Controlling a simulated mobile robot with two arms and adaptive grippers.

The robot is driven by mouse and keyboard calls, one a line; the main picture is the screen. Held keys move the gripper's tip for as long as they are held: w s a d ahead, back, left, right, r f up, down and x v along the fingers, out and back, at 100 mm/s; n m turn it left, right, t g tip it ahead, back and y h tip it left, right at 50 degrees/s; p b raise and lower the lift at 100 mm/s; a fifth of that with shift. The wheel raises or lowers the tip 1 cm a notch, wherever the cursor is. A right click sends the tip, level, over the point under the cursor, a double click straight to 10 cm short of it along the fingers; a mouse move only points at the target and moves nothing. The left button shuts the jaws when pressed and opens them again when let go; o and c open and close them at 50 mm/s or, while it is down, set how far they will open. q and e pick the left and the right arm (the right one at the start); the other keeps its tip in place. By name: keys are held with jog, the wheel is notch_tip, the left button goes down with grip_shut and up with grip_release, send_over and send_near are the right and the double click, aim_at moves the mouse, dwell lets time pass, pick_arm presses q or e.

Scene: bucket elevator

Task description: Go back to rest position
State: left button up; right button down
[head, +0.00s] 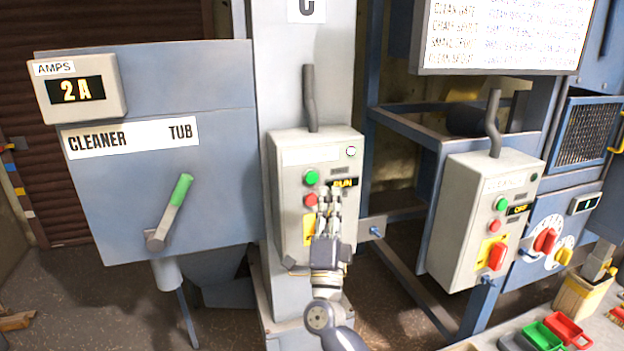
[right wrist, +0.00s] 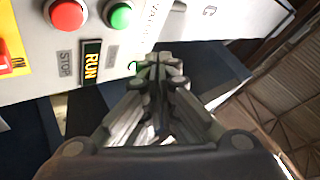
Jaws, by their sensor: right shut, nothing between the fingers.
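My right gripper (head: 328,200) is shut and empty in front of the grey control box (head: 290,150) in the middle of the head view. Its fingers cover part of the box's lower face. The box has a green button (head: 312,177), a red button (head: 310,200) and a small display reading RUN (head: 344,183). In the right wrist view the shut fingertips (right wrist: 160,68) are just beside the box, near the RUN display (right wrist: 91,66). I cannot tell whether they touch it. My left gripper is not in view.
A blue cleaner tub panel (head: 225,210) with a green-handled lever (head: 175,205) stands on the left. A second control box (head: 465,215), its display reading OFF, stands on the right. A table with red and green trays (head: 543,334) is at bottom right.

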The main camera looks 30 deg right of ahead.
jog(key=w+a+f+n+g+y, duration=0.15)
jog(key=a+f+n+y, duration=0.35)
jog(key=f, duration=0.8)
jog(key=w+a+f+n+y, duration=0.25)
jog(key=f+n+y, duration=0.5)
jog(key=f, duration=0.65)
jog(key=s+a+f+n+g+y, duration=0.1)
jog(key=s+a+f+n+g, duration=0.15)
jog(key=s+f, duration=0.6)
jog(key=s+a+f+n+g+y, duration=0.1)
jog(key=s+a+f+n+g, duration=0.15)
jog(key=f, duration=1.15)
jog(key=s+a+f+n+g+y, duration=0.1)
jog(key=s+f+n+g, duration=0.4)
jog(key=f, duration=0.6)
jog(key=s+f+n+g, duration=0.1)
jog(key=s+f+g, duration=0.2)
jog(key=s, duration=0.9)
jog(key=s+f+n+g, duration=0.1)
jog(key=s+f+g, duration=0.1)
jog(key=s+f, duration=0.6)
jog(key=s+f+n+g, duration=0.1)
jog(key=s+f+g, duration=0.2)
jog(key=s, duration=1.5)
notch_tip(320, 180, down, 3)
jog(key=shift+s+a+f+g, duration=0.25)
jog(key=shift+a+g, duration=0.1)
jog(key=shift+a, duration=0.1)
jog(key=shift+w+r, duration=0.1)
